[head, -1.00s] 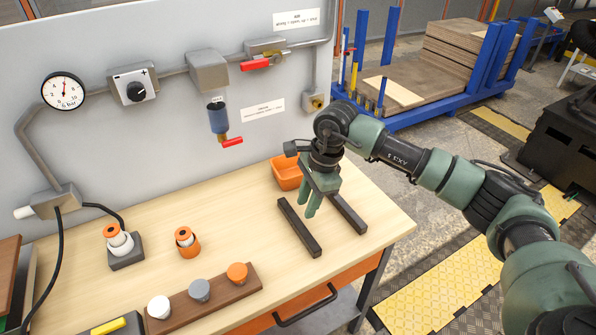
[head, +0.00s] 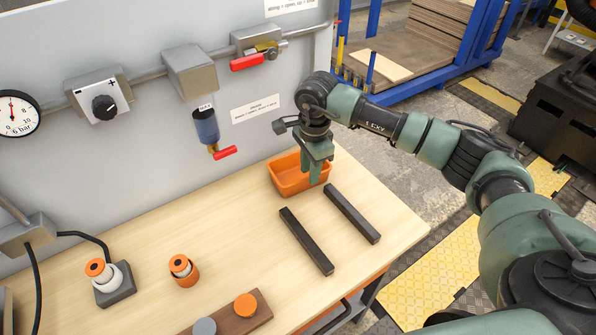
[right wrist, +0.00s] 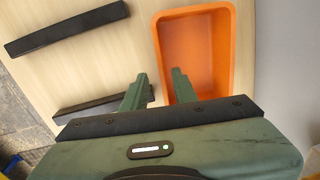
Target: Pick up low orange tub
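The low orange tub (head: 285,178) stands upright at the back right of the wooden bench, by the grey panel. It looks empty in the right wrist view (right wrist: 205,22). My right gripper (head: 312,174) points down at the tub's right side in the head view. In the right wrist view the fingers (right wrist: 158,88) are apart with nothing between them but part of the tub's near wall line. One finger shows outside the tub, the other over its inside. I cannot tell whether they touch the wall. My left gripper is not in view.
Two dark bars (head: 306,240) (head: 352,213) lie on the bench (head: 240,235) in front of the tub. An orange ring part (head: 184,270) and a white-and-orange part on a dark base (head: 110,282) stand left. A red-handled valve (head: 225,153) hangs from the panel behind.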

